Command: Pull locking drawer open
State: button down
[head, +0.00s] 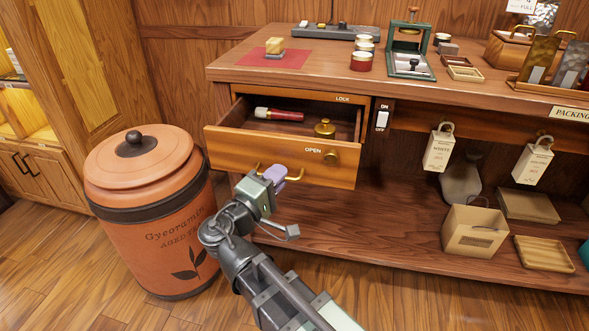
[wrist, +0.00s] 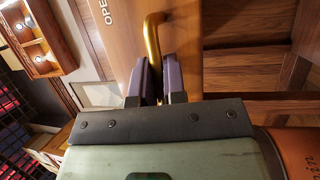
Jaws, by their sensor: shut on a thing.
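The locking drawer (head: 240,148) is a wooden drawer under the counter top, and it stands pulled out. Its front carries the word OPEN, a round brass lock knob (head: 331,157) and a brass bar handle (head: 302,181). Inside lie a red and white cylinder (head: 279,114) and a small brass lidded pot (head: 324,128). My gripper (head: 281,175) is at the drawer front with its purple fingers shut on the handle. In the wrist view, the fingers (wrist: 160,78) close around the brass handle (wrist: 152,40), whose gripped end is hidden between them.
A large terracotta tea jar (head: 150,205) stands on the floor left of the drawer. The counter (head: 330,73) above holds tins and a press. A lower shelf (head: 370,235) lies below, with boxes at its right. An ON/OFF switch (head: 382,119) is right of the drawer.

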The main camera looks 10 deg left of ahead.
jog(key=shift+s, duration=0.2)
jog(key=c, duration=1.2)
grip_release()
jog(key=b+v, duration=0.1)
jog(key=v, duration=0.9)
jog(key=shift+s+a+b, duration=0.25)
jog(key=shift+s+b, duration=0.1)
jog(key=shift+b, duration=0.05)
